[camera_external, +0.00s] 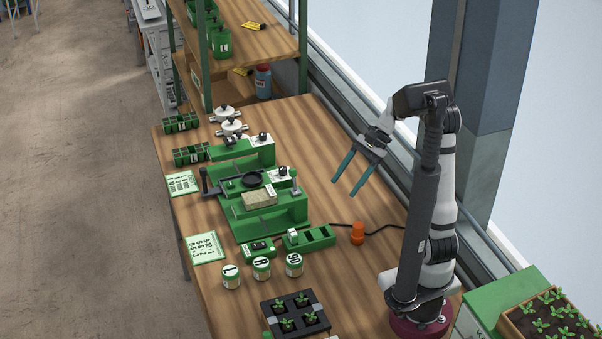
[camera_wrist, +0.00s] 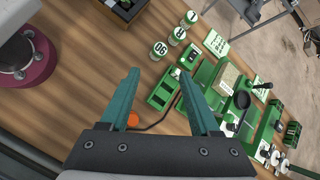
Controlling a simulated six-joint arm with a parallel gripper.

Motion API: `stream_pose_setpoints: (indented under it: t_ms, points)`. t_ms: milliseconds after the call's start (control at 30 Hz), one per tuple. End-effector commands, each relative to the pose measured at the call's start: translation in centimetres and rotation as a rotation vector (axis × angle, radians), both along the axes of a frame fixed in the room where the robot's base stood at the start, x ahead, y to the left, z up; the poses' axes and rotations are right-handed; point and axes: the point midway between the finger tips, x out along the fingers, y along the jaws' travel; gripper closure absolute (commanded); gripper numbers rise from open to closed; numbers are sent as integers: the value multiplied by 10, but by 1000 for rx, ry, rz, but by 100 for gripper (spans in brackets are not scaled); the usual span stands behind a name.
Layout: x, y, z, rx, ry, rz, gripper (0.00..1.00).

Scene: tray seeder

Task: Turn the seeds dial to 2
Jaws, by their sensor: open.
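The green seeder machine (camera_external: 236,222) stands on the wooden bench, left of my arm. Two small black dials on white plates show on it, a rear dial (camera_external: 262,136) and a middle dial (camera_external: 282,171). Their markings are too small to read, so I cannot tell which is the seeds dial or its setting. The machine also shows right of centre in the wrist view (camera_wrist: 206,72). My gripper (camera_external: 344,187) is open and empty, with teal fingers pointing down, in the air to the right of the machine. It touches nothing. Its fingers show in the wrist view (camera_wrist: 158,72).
A tan block (camera_external: 259,198) rests on the machine. Labelled jars (camera_external: 262,268), a black seedling tray (camera_external: 295,328) and a green control box (camera_external: 310,238) are nearer the front. An orange knob (camera_external: 357,233) with a black cable is below my gripper. The bench's right rear is clear.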

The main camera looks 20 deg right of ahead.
Motion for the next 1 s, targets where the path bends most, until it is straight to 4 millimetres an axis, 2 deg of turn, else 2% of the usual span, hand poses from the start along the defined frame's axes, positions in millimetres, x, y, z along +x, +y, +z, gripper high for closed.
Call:
stream_pose_setpoints:
  t_ms: [67, 167, 200, 300, 400, 500, 600, 667, 1000]
  points:
    - [26, 1, -6, 61, 39, -54, 37]
    - [94, -2, -28, 239, 133, -201, 37]
    - [124, -6, -42, 327, 173, -272, 37]
    - [186, -25, -83, 544, 253, -436, 37]
    - [223, -47, -122, 722, 305, -561, 37]
    - [239, -64, -148, 837, 329, -637, 37]
    - [245, -69, -158, 887, 337, -668, 37]
    - [248, -64, -159, 893, 338, -670, 37]
    - [274, 17, -159, 889, 339, -666, 37]
